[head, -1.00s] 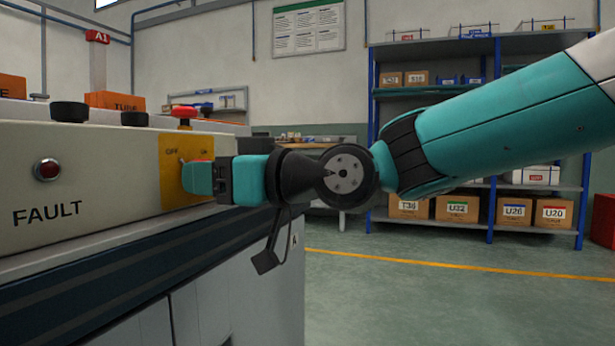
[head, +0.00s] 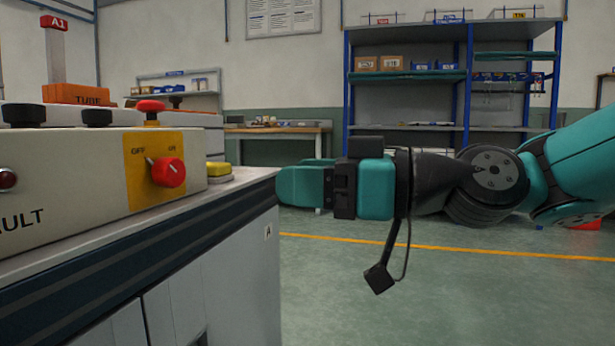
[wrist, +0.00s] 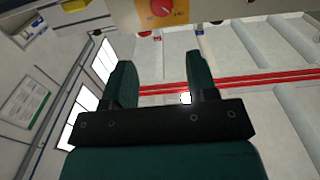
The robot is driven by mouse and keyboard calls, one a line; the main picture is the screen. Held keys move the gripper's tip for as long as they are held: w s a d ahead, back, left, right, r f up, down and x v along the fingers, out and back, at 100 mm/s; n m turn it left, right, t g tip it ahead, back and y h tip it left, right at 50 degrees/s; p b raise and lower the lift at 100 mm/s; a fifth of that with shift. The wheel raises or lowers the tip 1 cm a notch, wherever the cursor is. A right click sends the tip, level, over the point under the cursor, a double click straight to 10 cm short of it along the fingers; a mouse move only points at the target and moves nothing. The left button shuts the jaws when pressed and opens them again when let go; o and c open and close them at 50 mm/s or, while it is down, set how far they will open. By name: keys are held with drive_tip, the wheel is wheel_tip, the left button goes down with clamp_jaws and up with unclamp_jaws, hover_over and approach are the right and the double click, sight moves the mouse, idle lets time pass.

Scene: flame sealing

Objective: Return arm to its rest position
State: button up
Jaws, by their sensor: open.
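My gripper (head: 300,186) is open and empty in the head view, held level to the right of the machine cabinet (head: 232,262), with its fingertips pointing left near the worktop's right edge. In the wrist view, my gripper (wrist: 155,75) shows two teal fingers spread apart with nothing between them. The red rotary switch (head: 168,172) sits on a yellow plate marked OFF and ON, apart from my fingers. It also shows at the top of the wrist view (wrist: 161,8).
A yellow button (head: 218,170) sits on the worktop near the gripper. The control panel (head: 85,175) has black knobs and a red button (head: 151,106). A shelf rack (head: 408,126) and a bench (head: 280,130) stand behind.

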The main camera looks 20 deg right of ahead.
idle(0.5)
drive_tip(key=s+a+f+m+g+h+p, duration=0.1)
drive_tip(key=s+a+f+g+h+p, duration=0.45)
drive_tip(key=p, duration=0.45)
drive_tip(key=s+d+m+g+h+p, duration=0.3)
drive_tip(key=s+d+g+h+p, duration=0.2)
drive_tip(key=s+g+p, duration=0.15)
wheel_tip(320, 180, up, 37)
drive_tip(key=t+p, duration=0.1)
drive_tip(key=p, duration=3.4)
drive_tip(key=shift+d+f+p, duration=0.15)
drive_tip(key=shift+p, duration=0.2)
drive_tip(key=shift+y, duration=0.25)
